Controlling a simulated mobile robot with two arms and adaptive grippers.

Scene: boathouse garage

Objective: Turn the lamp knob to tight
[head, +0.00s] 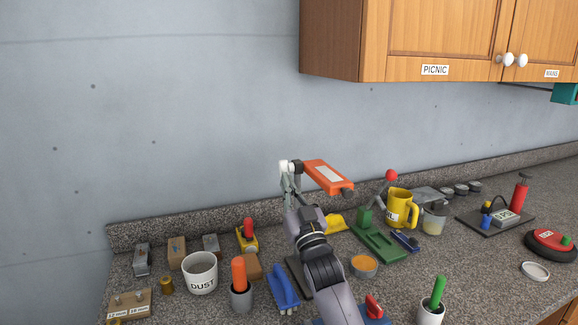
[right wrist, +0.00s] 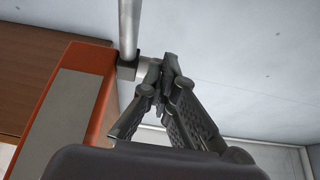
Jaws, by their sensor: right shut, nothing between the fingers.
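The orange lamp (head: 325,177) with a pale label panel is raised above the back of the counter in the head view. Its pale knob (head: 291,167) is at its left end, by the fingertips. My right gripper (head: 287,176) reaches up from below, shut and empty. In the right wrist view, the orange lamp body (right wrist: 72,105) fills the left side, with a grey rod (right wrist: 130,28) above a dark block. The pale knob (right wrist: 147,70) is partly behind the shut fingertips (right wrist: 168,66). I cannot tell whether they touch it. No knob marking is readable. My left gripper is out of view.
Below on the speckled counter (head: 210,305) are a DUST mug (head: 200,273), a blue brush (head: 283,288), an orange-handled tool in a grey cup (head: 241,295), a yellow mug (head: 400,208) and a green stand (head: 380,243). Wooden cupboards (head: 340,40) hang at upper right. The wall at left is bare.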

